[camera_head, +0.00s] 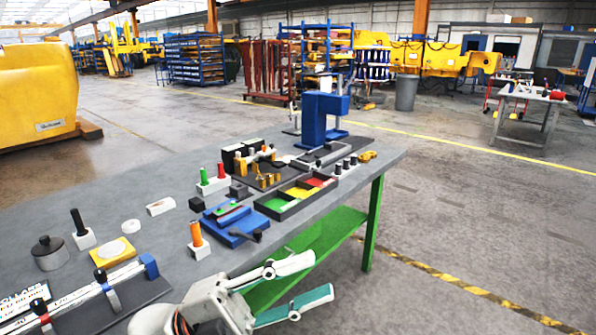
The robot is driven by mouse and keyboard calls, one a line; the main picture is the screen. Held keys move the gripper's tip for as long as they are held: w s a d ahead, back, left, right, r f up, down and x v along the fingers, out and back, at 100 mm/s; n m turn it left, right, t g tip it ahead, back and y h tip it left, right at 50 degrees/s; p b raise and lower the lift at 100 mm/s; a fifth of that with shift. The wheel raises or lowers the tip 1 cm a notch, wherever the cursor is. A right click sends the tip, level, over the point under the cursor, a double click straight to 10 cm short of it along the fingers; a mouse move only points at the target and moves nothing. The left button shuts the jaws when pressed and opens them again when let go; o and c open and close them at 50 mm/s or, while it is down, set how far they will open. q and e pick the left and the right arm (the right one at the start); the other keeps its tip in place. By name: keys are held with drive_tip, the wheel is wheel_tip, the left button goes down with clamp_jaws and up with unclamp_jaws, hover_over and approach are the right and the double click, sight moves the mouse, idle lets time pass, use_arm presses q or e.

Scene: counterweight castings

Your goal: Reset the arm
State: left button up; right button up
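My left gripper (321,274) shows at the bottom centre. Its two pale fingers, one with a green inner face, are spread apart with nothing between them. It hangs in front of the near right edge of the grey workbench (370,148), over the green lower shelf in the picture. Its white-grey wrist covers part of the bench's near edge. My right gripper is not in view.
The bench carries a blue press (318,118), a tray with green, yellow and red compartments (270,207), a blue fixture (232,222), an orange-handled tool (196,235) and a lidded grey pot (49,252). Open floor lies to the right.

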use_arm(q)
drive_tip(key=w+a+f+n+t+y, duration=0.3)
drive_tip(key=a+f+n+t+y, duration=0.15)
drive_tip(key=f+n, duration=0.25)
drive_tip(key=w+a+f+n+t+y, duration=0.3)
drive_tip(key=f+n+t+y, duration=0.1)
drive_tip(key=f+n+t, duration=0.25)
drive_tip(key=w+a+f+n+t+y, duration=0.3)
drive_tip(key=f+n+t+y, duration=0.15)
drive_tip(key=f+n, duration=0.3)
drive_tip(key=s+a+f+n+g+y, duration=0.2)
drive_tip(key=s+f, duration=0.3)
drive_tip(key=f, duration=0.4)
drive_tip(key=s+a+f+n+g+y, duration=0.2)
drive_tip(key=s+a+f, duration=0.3)
drive_tip(key=f, duration=0.4)
drive_tip(key=s+a+f+n+g+y, duration=0.2)
drive_tip(key=s+f, duration=0.3)
drive_tip(key=f, duration=0.4)
drive_tip(key=shift+s+a+n+y, duration=0.2)
drive_tip(key=shift+a+n+y, duration=0.55)
drive_tip(key=shift+n+y, duration=0.05)
